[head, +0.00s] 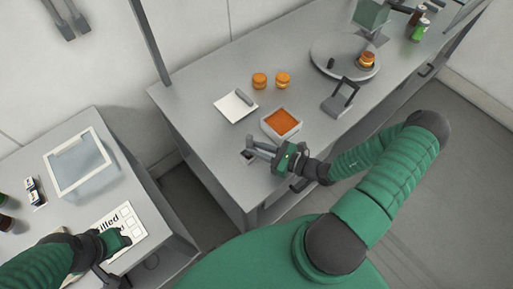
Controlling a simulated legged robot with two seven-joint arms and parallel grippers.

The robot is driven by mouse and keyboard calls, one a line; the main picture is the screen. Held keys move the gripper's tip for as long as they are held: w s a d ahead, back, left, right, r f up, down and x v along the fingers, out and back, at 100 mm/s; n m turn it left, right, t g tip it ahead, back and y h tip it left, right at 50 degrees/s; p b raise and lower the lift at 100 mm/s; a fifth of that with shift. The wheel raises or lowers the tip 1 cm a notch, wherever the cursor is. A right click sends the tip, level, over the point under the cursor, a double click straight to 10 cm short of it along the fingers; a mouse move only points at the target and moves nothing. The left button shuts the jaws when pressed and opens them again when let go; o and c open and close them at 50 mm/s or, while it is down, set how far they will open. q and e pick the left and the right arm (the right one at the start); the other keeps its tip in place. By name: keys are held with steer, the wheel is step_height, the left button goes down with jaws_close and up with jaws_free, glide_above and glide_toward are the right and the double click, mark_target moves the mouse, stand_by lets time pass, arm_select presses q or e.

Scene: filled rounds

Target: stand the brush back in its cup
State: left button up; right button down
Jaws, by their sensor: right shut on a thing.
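My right gripper (252,149) is low over the front left part of the long grey table, its grey fingers pointing left. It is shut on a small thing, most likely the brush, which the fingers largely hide. A small dark piece (247,157) shows at the fingertips; I cannot tell whether it is part of the brush or the cup. No cup can be made out clearly. My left gripper (118,241) is over the printed sheet on the left table; its fingers do not show clearly.
Just behind the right gripper is a square container with orange filling (281,122). Beyond are a white tray (229,108) with a grey tool, two orange-brown rounds (271,80), a dark stand (340,98) and a round plate (322,47). A clear bin (78,165) stands on the left table.

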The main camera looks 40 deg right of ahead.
steer(key=shift+a+f, duration=0.1)
steer(key=shift+a, duration=0.1)
steer(key=shift+f, duration=0.15)
steer(key=c, duration=1.2)
jaws_free()
steer(key=shift+d, duration=0.1)
steer(key=b+v, duration=0.2)
steer(key=v, duration=1.5)
steer(key=shift+b, duration=0.4)
